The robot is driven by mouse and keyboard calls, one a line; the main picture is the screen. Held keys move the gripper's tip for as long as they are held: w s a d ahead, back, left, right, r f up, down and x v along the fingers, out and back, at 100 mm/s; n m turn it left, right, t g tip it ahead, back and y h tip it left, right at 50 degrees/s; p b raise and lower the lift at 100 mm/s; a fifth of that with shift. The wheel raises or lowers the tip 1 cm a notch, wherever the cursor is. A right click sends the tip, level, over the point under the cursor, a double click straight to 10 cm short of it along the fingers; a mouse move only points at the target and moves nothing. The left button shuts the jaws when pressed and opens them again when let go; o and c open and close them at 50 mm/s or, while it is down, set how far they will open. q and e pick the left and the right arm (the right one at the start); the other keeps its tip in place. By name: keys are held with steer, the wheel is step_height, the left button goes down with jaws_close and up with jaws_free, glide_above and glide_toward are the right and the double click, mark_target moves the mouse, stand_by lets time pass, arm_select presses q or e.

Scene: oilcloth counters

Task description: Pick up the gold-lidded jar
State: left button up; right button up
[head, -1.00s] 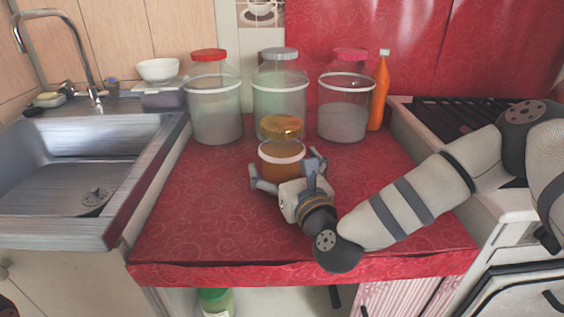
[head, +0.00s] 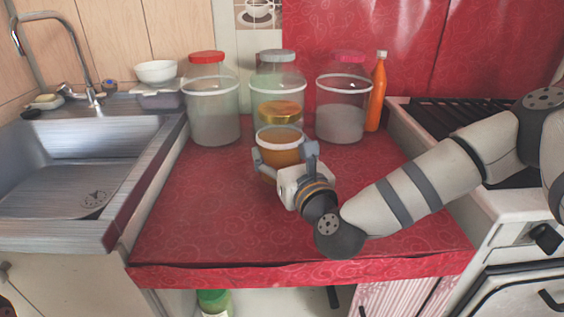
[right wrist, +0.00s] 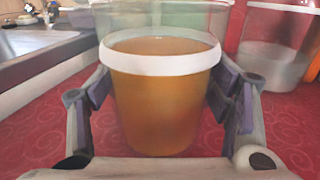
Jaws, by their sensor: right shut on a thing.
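The gold-lidded jar (head: 280,109) stands on the red counter, in front of the middle one of the big jars. It has a white band and amber contents, and it also shows large in the right wrist view (right wrist: 160,100), upright between the fingers. My right gripper (head: 284,158) is shut on the jar, with one finger on each side of it. The fingers hide part of the jar's lower body in the head view. My left gripper is not in view.
Behind stand a red-lidded jar (head: 211,110), a grey-lidded jar (head: 265,90) and a pink-lidded jar (head: 342,110), with an orange bottle (head: 377,95) at right. A sink (head: 75,165) lies left, a stove (head: 450,115) right. The counter's front (head: 210,220) is clear.

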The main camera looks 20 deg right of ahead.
steer(key=s+r, duration=0.1)
steer(key=r, duration=0.1)
steer(key=s+r, duration=0.2)
steer(key=s+d+r+p, duration=0.1)
steer(key=s+r, duration=0.1)
steer(key=r, duration=0.1)
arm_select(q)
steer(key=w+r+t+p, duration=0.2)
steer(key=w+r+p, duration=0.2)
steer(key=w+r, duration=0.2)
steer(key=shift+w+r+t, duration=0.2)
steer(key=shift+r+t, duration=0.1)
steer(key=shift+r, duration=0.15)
arm_select(e)
glide_toward(291, 123)
steer(key=shift+s+d+r, duration=0.25)
steer(key=shift+d+r, duration=0.25)
steer(key=shift+r, duration=0.1)
steer(key=shift+s+d+r, duration=0.2)
steer(key=shift+d+r, duration=0.3)
steer(key=shift+r, duration=0.1)
arm_select(q)
steer(key=shift+p, duration=0.3)
